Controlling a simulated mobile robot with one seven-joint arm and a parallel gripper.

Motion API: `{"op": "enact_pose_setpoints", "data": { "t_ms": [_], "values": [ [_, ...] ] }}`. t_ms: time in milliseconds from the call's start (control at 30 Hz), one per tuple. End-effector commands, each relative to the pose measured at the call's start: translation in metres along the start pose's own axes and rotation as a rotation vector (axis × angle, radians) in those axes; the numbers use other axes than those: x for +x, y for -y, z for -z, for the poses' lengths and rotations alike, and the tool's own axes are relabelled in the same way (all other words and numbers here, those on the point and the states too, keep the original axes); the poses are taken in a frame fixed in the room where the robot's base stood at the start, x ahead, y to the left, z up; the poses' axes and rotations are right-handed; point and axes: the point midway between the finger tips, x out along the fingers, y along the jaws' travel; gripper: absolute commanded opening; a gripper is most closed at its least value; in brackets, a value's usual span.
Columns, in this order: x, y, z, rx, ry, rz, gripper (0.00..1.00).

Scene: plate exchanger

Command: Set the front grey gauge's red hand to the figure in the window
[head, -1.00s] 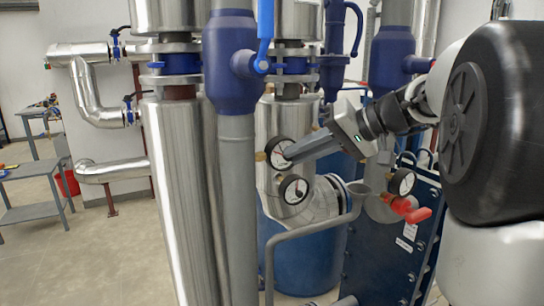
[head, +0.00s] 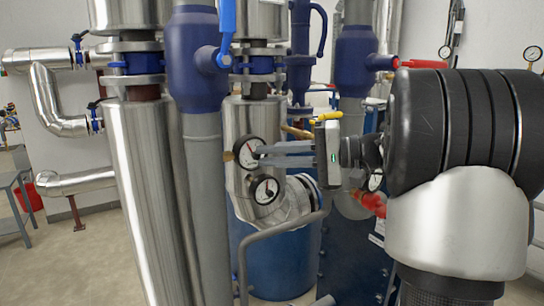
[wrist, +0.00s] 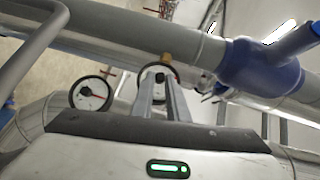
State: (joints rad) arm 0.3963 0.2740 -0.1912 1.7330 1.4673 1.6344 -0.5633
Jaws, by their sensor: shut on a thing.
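Two round gauges with black rims and white faces sit one above the other on the steel pipework in the head view: an upper gauge (head: 247,150) and a lower gauge (head: 265,190). My gripper (head: 262,152) reaches in from the right, its fingertips at the upper gauge's face. In the wrist view my fingers (wrist: 158,82) are close together in front of the upper gauge (wrist: 172,71) and cover most of its face. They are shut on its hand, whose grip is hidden. The lower gauge (wrist: 90,94) shows a red hand there. Figures and any window are too small to read.
A grey bent pipe (head: 285,228) runs below the gauges. A thick grey pipe (head: 205,220) stands at their left. A red valve handle (head: 373,203) and another gauge (head: 376,179) are close to my wrist. A blue valve handle (head: 227,30) hangs above.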

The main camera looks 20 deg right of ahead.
Motion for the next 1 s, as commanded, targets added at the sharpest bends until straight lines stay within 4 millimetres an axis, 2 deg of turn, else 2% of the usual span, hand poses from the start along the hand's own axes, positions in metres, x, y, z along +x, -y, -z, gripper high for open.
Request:
{"op": "enact_pose_setpoints", "data": {
  "t_ms": [467, 500, 567, 867, 1000],
  "values": [
    [0.000, 0.000, -0.001, 0.009, 0.002, 0.008, 0.00],
    [0.000, 0.000, -0.001, 0.009, 0.002, 0.008, 0.21],
    [0.000, 0.000, -0.001, 0.009, 0.002, 0.008, 0.31],
    [0.000, 0.000, 0.000, 0.008, 0.001, 0.007, 0.33],
    [-0.010, 0.000, 0.001, 0.008, -0.003, 0.007, 0.33]
  ]
}}
